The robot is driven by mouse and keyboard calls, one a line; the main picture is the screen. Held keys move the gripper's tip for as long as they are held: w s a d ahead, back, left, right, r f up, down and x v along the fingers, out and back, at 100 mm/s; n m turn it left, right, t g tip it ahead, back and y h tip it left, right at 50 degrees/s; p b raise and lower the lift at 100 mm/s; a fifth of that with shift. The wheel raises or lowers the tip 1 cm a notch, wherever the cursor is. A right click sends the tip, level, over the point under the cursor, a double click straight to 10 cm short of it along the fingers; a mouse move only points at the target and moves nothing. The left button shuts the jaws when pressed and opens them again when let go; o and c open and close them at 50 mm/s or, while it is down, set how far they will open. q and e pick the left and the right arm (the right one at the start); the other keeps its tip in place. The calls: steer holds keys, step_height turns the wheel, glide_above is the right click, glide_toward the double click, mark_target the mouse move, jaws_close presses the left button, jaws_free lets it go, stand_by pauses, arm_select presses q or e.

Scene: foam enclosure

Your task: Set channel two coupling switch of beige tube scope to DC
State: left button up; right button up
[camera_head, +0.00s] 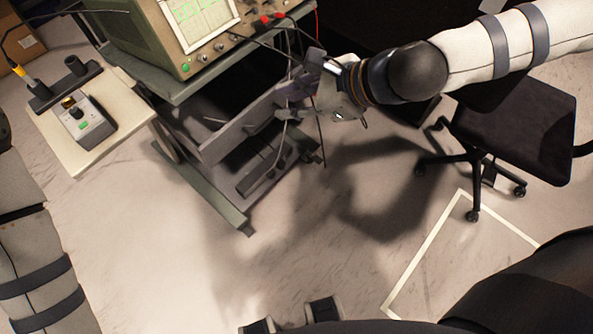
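The beige tube scope (148,38) stands on a grey cart at the top, cut off by the picture's upper edge. Its lit green screen (202,18) faces right and toward me, with knobs and a green light along the lower front panel. Red plugs and dark leads are at the panel's right. The channel two coupling switch is too small to tell. My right gripper (283,102) is to the right of and below the scope's front panel, apart from it. Its fingers look spread, with nothing clearly between them. My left arm shows at the left edge; its gripper is out of view.
The grey cart (235,217) has lower shelves below the scope. Thin cables hang close to my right gripper. A pale side table (80,160) at left holds a small device (84,124). A black chair (515,125) stands at right. The middle floor is clear.

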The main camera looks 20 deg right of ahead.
arm_select(q)
steer(key=shift+w+r, duration=0.3)
steer(key=shift+r, duration=0.05)
arm_select(e)
steer(key=s+a+f+n+g+h, duration=0.1)
steer(key=s+a+f+n+g, duration=0.1)
steer(key=s+f+n, duration=0.3)
steer(key=s+f+g, duration=0.1)
steer(key=s+f, duration=0.2)
steer(key=s, duration=0.2)
steer(key=shift+s+a+n+g, duration=0.2)
steer(key=shift+a+n+g, duration=0.1)
steer(key=shift+a+n, duration=0.1)
steer(key=shift+f, duration=0.1)
